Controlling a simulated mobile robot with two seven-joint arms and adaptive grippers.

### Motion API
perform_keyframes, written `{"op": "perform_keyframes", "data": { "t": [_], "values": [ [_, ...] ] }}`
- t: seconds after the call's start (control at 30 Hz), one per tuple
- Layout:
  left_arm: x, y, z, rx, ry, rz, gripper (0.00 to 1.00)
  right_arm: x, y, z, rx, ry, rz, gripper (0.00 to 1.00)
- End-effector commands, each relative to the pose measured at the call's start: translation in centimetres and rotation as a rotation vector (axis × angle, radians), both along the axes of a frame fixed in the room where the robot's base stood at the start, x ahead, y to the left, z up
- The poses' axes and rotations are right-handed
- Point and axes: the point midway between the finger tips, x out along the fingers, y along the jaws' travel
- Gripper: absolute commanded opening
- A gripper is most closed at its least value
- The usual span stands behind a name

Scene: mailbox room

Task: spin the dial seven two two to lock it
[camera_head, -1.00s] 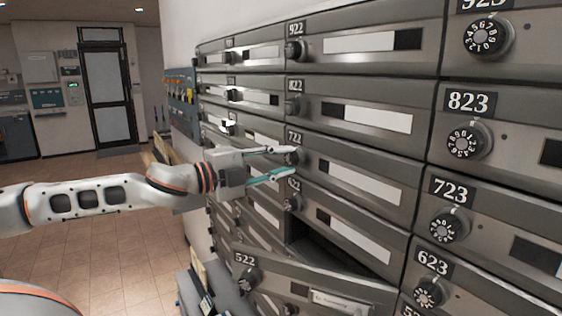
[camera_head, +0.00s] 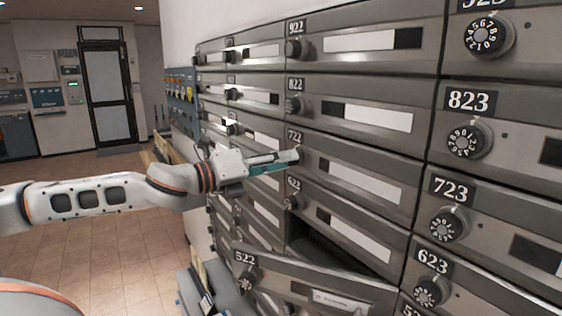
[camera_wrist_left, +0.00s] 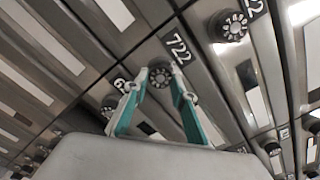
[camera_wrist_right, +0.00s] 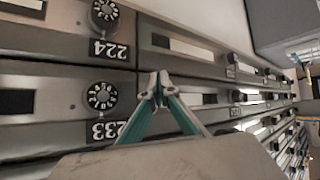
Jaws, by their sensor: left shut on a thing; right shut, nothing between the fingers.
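The mailbox door labelled 722 (camera_head: 372,186) is flush with its row in the head view. Its round black dial (camera_wrist_left: 160,74) shows between my left fingertips in the left wrist view, below the 722 label. My left gripper (camera_head: 292,157) is shut on this dial, its fingers reaching in from the left. In the head view the fingers hide most of the dial, and its numbers cannot be read. My right gripper (camera_wrist_right: 160,86) is shut and empty, in front of mailboxes labelled 224 and 233, which appear upside down in the right wrist view.
The door labelled 522 (camera_head: 318,287) stands open below, sticking out from the wall of mailboxes. Neighbouring dials sit close by, at 822 (camera_head: 293,105) and 622 (camera_head: 294,201). The tiled floor (camera_head: 110,235) at left is open.

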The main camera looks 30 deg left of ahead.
Motion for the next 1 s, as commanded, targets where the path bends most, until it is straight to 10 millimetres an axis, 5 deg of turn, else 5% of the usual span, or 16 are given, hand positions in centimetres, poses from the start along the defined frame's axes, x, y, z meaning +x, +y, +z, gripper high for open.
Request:
{"op": "perform_keyframes", "data": {
  "t": [0.5, 1.0],
  "values": [
    [0.08, 0.19, 0.14, 0.377, -0.159, 0.003, 0.04, 0.05, -0.12, 0.03, -0.001, -0.001, -0.002, 0.00],
    [0.10, 0.23, 0.23, 0.491, -0.207, 0.004, 0.04, 0.06, -0.09, 0.06, -0.001, -0.001, -0.001, 0.00]
  ]
}}
